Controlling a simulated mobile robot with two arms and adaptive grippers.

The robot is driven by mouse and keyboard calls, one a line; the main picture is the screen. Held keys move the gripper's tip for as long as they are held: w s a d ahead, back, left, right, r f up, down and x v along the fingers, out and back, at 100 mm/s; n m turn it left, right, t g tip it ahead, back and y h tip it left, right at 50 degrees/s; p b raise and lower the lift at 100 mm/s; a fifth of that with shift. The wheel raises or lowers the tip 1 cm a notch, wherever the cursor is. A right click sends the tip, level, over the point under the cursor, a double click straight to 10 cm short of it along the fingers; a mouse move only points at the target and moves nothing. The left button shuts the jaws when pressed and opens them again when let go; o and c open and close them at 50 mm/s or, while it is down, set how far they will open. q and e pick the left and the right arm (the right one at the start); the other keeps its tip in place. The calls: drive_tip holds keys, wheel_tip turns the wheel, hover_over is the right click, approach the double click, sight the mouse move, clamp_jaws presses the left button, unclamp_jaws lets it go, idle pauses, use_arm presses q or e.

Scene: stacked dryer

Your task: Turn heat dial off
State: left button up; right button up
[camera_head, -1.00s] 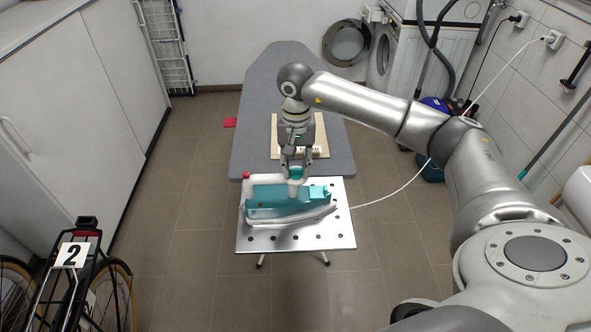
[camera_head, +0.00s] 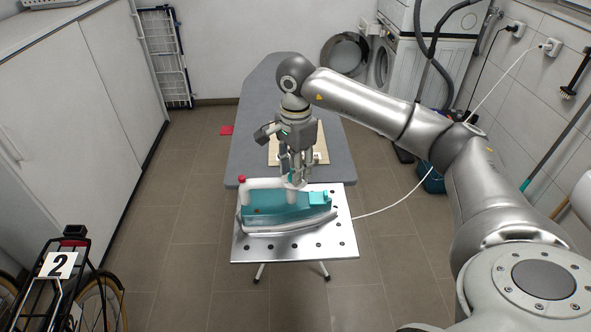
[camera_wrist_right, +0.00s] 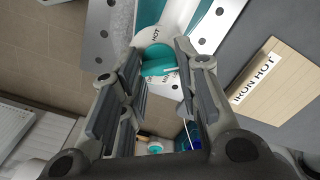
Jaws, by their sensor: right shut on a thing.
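The iron (camera_head: 270,207), teal and white with a red button, lies on the perforated metal rest at the end of the ironing board. The teal heat dial (camera_wrist_right: 158,64) shows in the right wrist view on a white disc with "HOT" and other partly covered lettering. My right gripper (camera_head: 296,182) points down over the iron, with its fingers closed on both sides of the heat dial. In the head view the fingers mostly hide the dial. The exact dial setting cannot be read. My left gripper is not in view.
The metal rest (camera_head: 335,240) adjoins the grey ironing board (camera_head: 252,130). A wooden "IRON HOT" board (camera_wrist_right: 262,90) lies beyond the iron. A white cord (camera_head: 390,206) runs right to the wall socket. A bicycle (camera_head: 65,270) stands at lower left; the floor between is clear.

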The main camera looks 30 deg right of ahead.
drive_tip(key=m+b, duration=0.1)
drive_tip(key=m, duration=0.5)
drive_tip(key=m+b, duration=0.1)
drive_tip(key=m, duration=0.5)
drive_tip(key=shift+s+m, duration=0.1)
drive_tip(key=shift+m, duration=0.3)
drive_tip(key=m, duration=0.6)
drive_tip(key=shift+a, duration=0.15)
drive_tip(key=m, duration=0.6)
drive_tip(key=shift+a, duration=0.1)
drive_tip(key=o, duration=1)
